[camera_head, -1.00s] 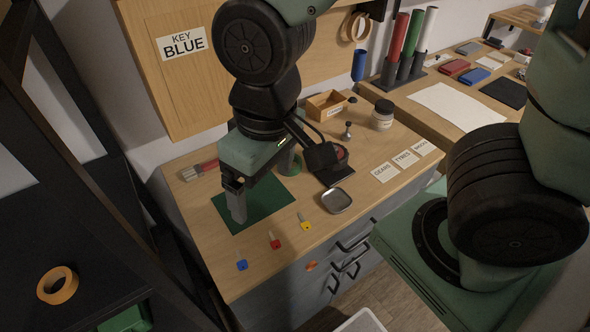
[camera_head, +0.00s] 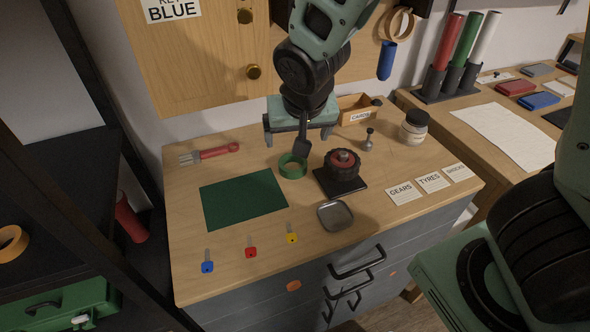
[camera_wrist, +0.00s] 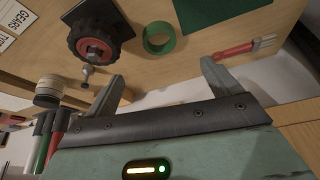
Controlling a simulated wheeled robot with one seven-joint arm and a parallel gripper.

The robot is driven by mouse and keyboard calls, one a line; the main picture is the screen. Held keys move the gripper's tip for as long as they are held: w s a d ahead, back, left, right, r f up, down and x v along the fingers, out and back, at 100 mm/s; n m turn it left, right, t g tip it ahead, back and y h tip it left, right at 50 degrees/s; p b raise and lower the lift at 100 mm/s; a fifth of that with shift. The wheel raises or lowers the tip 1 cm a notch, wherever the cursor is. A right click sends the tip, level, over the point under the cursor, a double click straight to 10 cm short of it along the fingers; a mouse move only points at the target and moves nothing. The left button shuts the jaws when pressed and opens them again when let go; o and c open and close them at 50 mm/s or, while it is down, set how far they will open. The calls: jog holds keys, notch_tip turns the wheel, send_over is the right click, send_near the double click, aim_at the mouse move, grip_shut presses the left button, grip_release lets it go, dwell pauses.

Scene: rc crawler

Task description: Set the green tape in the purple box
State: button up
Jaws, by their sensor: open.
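The green tape (camera_head: 293,175) is a ring lying flat on the wooden workbench, between the green mat and the black wheel stand. It also shows in the wrist view (camera_wrist: 160,51), just beyond the fingertips. My gripper (camera_head: 298,137) is open and empty, above the back part of the bench and behind the tape in the head view. Its two spread fingers show in the wrist view (camera_wrist: 162,71), with the tape apart from both. I see no purple box in these frames.
A green mat (camera_head: 243,199) lies left of the tape, and a red-handled brush (camera_head: 215,152) behind it. A wheel (camera_head: 342,165) on a black stand is close at right. A metal dish (camera_head: 335,215) and several keys lie in front. A green case (camera_head: 62,306) is at lower left.

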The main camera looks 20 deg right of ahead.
jog(key=b, duration=0.2)
send_near(292, 167)
jog(key=shift+w+f, duration=0.2)
jog(key=shift+f, duration=0.2)
jog(key=shift+x, duration=2.65)
jog(key=shift+d, duration=0.1)
jog(key=c, duration=1.2)
jog(key=shift+o, duration=0.2)
jog(key=shift+r, duration=0.15)
